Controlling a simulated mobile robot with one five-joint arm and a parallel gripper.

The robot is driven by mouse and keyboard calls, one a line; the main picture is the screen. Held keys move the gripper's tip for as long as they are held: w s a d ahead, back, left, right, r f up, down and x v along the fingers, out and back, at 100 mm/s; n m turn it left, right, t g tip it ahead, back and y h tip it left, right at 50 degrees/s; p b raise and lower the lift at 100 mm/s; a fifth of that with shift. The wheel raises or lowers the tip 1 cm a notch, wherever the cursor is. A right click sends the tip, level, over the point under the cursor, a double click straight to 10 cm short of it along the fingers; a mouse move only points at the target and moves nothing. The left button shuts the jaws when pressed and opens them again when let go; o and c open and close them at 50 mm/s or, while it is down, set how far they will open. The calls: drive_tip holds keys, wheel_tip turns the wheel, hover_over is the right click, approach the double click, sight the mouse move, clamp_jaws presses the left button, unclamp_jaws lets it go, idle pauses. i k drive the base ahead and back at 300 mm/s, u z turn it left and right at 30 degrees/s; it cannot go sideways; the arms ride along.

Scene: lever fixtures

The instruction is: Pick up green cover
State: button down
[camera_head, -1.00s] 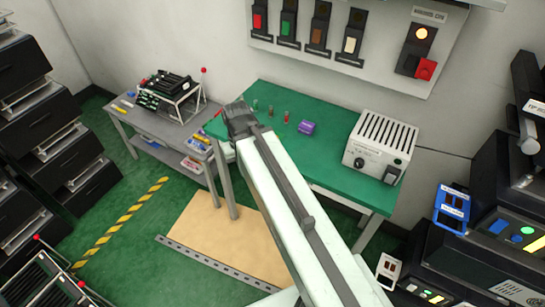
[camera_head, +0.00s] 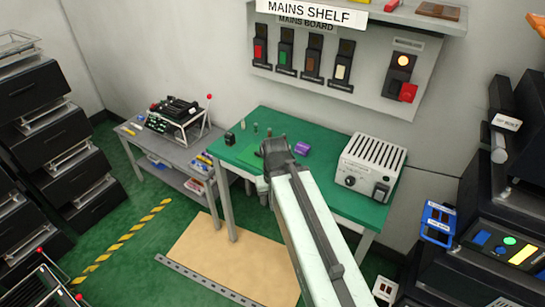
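No part is plainly marked as the green cover. A lighter green flat patch (camera_head: 249,156) shows on the green bench top, just left of my gripper, and may be it. A green piece (camera_head: 286,54) sits on the second dark lever unit of the mains board, between a red one and a brown one. A sliver of green also shows on the shelf at the top edge of the picture. My gripper (camera_head: 274,146) is over the bench, seen from behind along my arm. Its fingers are hidden, so its opening cannot be told.
The green bench (camera_head: 330,195) holds a purple block (camera_head: 302,148), small upright pegs, a dark block (camera_head: 229,138) and a vented grey box (camera_head: 371,165). The mains shelf (camera_head: 318,16) juts out above. A grey side table (camera_head: 150,140) stands left; dark machines stand right.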

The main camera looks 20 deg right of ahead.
sight(251, 156)
drive_tip(key=i, duration=1)
drive_tip(key=u, duration=1.55)
drive_tip(key=k, duration=0.45)
drive_tip(key=u, duration=1.45)
